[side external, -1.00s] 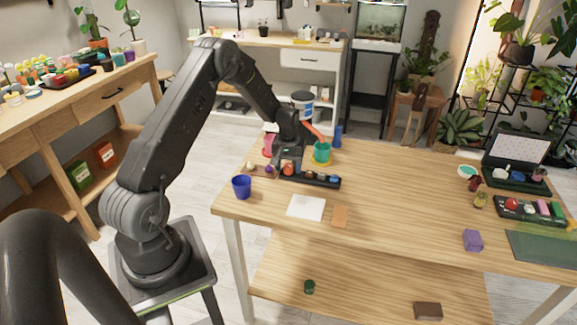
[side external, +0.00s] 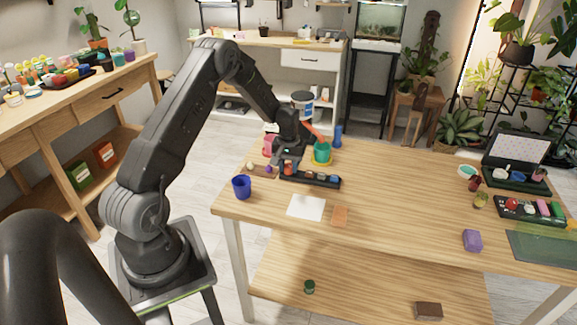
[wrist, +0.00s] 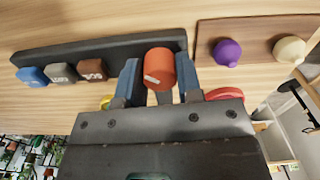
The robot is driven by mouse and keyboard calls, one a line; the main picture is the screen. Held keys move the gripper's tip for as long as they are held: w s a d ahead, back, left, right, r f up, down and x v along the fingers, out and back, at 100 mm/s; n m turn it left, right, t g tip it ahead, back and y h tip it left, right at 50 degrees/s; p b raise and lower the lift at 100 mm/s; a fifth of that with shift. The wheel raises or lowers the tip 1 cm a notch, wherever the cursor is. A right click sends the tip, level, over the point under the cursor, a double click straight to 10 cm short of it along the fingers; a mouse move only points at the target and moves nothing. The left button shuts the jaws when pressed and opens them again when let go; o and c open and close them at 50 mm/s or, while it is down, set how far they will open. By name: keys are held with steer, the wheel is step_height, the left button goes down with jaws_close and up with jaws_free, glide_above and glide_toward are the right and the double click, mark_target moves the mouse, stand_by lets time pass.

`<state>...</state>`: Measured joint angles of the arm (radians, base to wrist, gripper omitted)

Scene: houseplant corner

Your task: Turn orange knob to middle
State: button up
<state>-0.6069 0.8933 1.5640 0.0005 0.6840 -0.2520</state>
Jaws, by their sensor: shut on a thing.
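The orange knob (wrist: 161,62) stands on a long black panel (wrist: 102,52), with a short white mark on its face toward the lower left in the wrist view. My gripper (wrist: 160,72) has one blue-grey finger on each side of the knob and is shut on it. In the side external view, my gripper (side external: 289,164) is low over the left end of the black panel (side external: 335,185). The orange knob (side external: 289,170) shows only partly there, under the fingers. The knob's range marks cannot be made out.
Blue, grey and brown buttons sit along the panel. A wooden board with a purple knob (wrist: 227,52) and a cream knob (wrist: 289,48) lies beside it. A green cup (side external: 321,152) stands close behind; a blue cup (side external: 241,187) stands front left. The table's middle is mostly clear.

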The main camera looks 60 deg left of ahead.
steer(key=m, duration=0.4)
steer(key=shift+m, duration=0.3)
steer(key=m, duration=0.4)
steer(key=shift+m, duration=0.4)
stand_by(0.3)
steer(key=o, duration=0.9)
steer(key=shift+o, duration=0.2)
